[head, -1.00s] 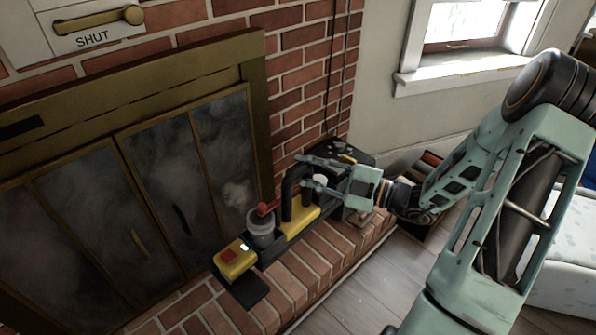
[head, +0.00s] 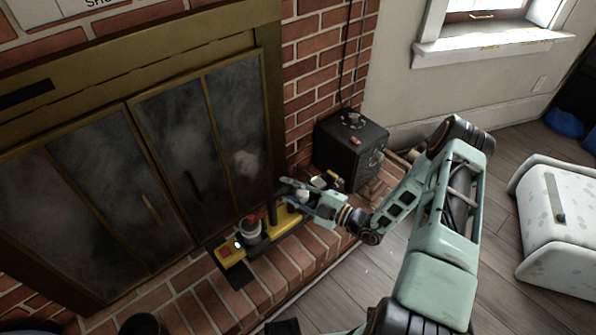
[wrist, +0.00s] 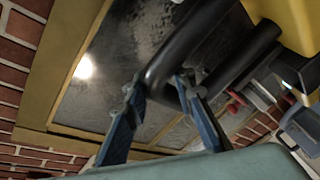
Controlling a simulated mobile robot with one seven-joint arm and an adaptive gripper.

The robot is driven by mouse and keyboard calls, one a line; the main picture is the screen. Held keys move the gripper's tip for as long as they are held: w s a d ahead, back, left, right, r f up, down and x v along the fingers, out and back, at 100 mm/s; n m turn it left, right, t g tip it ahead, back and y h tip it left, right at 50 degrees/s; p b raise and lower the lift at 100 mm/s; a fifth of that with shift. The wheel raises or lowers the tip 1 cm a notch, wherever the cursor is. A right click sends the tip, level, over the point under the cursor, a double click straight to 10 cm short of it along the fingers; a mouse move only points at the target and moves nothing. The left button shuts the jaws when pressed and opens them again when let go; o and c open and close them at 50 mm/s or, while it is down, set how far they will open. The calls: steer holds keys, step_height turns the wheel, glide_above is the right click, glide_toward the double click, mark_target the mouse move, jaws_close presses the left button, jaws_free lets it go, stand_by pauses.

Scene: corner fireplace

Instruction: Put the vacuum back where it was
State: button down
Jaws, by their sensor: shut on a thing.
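The vacuum is a yellow and black handheld unit (head: 286,218) with a clear grey canister, a red part on top and a black loop handle. It is at the brick hearth, in front of the fireplace doors, its yellow nose with a red patch pointing to the lower left. My gripper (head: 285,190) is at the handle from the right. In the wrist view, the blue fingers of my gripper (wrist: 158,88) are on either side of the black handle (wrist: 165,62). I cannot tell whether the vacuum's underside touches the bricks.
A black box with knobs (head: 350,148) stands on the hearth to the right, close to my gripper. The glass fireplace doors (head: 180,170) are shut behind the vacuum. A white speckled case (head: 560,225) stands on the wooden floor at right.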

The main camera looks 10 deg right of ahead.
mark_target(283, 216)
steer(key=f, duration=0.1)
steer(key=a+f, duration=0.1)
steer(key=s+a+f, duration=0.1)
steer(key=f, duration=0.1)
steer(key=shift+a, duration=0.1)
steer(key=shift+f+b, duration=2.3)
steer(key=shift+f, duration=1)
steer(key=shift+f+b, duration=0.45)
steer(key=c, duration=1.6)
jaws_free()
steer(key=shift+o, duration=0.3)
steer(key=shift+s+f, duration=0.1)
steer(key=shift+f, duration=0.15)
steer(key=v, duration=1.2)
steer(key=shift+r, duration=0.25)
